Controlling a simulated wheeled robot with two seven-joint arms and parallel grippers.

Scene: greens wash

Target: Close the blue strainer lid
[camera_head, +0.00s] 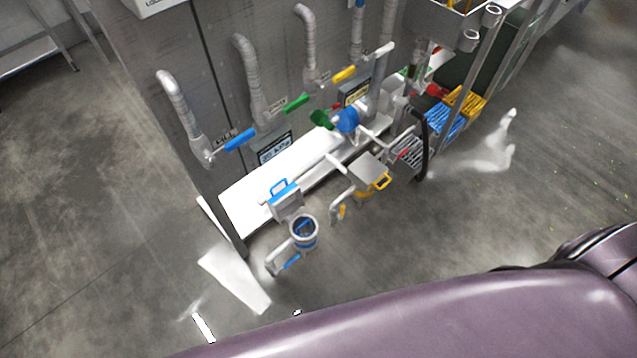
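The blue strainer (291,232) is a round grey pot with an open top, low on the front of the pipe rack. Something blue shows inside it. Its grey square lid (288,206) stands raised at the back of the opening, with a blue loop handle (278,187) at its top. The lid is open and tilted up, away from the mouth. Neither of my grippers is in view.
A yellow-handled strainer lid (369,172) lies flat to the right. Blue (240,140), green (296,103) and yellow (344,74) valve levers stick out from the grey panel. Blue and yellow baskets stand further right. Clear floor lies in front.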

